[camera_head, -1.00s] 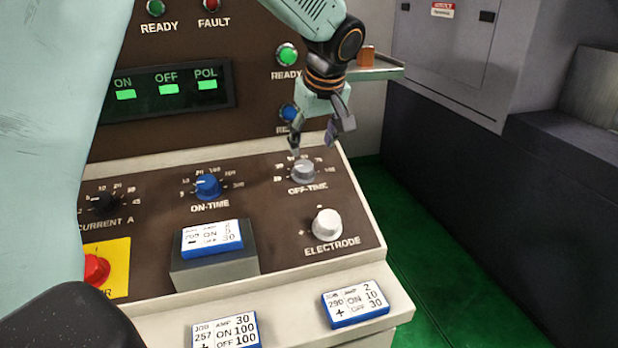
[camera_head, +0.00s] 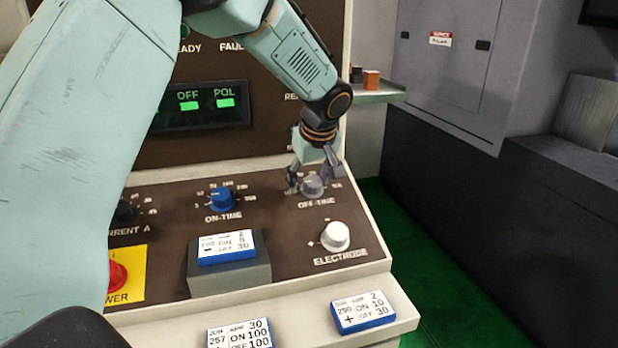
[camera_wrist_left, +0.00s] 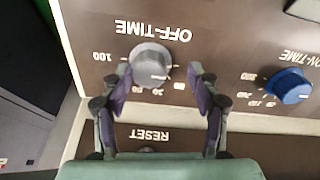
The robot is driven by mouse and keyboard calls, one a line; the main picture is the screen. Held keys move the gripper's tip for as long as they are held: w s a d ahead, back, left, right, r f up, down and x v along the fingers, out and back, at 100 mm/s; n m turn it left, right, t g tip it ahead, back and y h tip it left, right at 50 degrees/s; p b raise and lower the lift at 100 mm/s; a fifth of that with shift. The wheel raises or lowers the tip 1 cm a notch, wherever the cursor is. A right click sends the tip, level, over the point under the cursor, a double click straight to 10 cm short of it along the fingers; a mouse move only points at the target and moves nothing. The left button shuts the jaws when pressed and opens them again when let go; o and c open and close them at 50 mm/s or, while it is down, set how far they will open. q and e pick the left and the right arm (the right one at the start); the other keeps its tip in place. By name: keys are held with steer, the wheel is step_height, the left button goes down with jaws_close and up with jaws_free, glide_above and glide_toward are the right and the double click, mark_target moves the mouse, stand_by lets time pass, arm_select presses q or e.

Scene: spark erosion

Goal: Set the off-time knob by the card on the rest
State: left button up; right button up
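The grey off-time knob (camera_head: 312,186) sits on the brown sloped panel, above its OFF-TIME label. It also shows in the left wrist view (camera_wrist_left: 150,62). My left gripper (camera_head: 310,188) is down at this knob, its fingers open; in the left wrist view the fingers (camera_wrist_left: 163,82) stand apart, with the knob just beyond and between their tips. Whether a finger touches it I cannot tell. The card on the rest (camera_head: 226,246) is white and blue and lies on the grey block (camera_head: 229,277); it shows ON and OFF lines, with 30 at the bottom. My right gripper is not in view.
The blue on-time knob (camera_head: 222,199) is left of the off-time knob, and the white electrode knob (camera_head: 335,236) is below it. Two more cards, the left one (camera_head: 240,333) and the right one (camera_head: 363,312), lie on the front ledge. A red power button (camera_head: 117,277) is at left.

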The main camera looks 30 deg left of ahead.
mark_target(316, 178)
arm_select(q)
steer(key=w, duration=0.1)
steer(key=w+f, duration=0.1)
steer(key=shift+w+f, duration=0.25)
steer(key=shift+w, duration=0.1)
steer(key=c, duration=0.4)
steer(key=shift+s+r, duration=0.1)
steer(key=shift+s, duration=0.1)
steer(key=shift+c, duration=0.8)
steer(key=shift+s+a+r, duration=0.1)
steer(key=shift+s+r, duration=0.2)
steer(key=shift+s, duration=0.25)
steer(key=c, duration=0.3)
steer(key=shift+w+d+f, duration=0.1)
steer(key=shift+w+d, duration=0.1)
steer(key=shift+w, duration=0.05)
steer(key=c, duration=0.3)
steer(key=shift+s+a, duration=0.15)
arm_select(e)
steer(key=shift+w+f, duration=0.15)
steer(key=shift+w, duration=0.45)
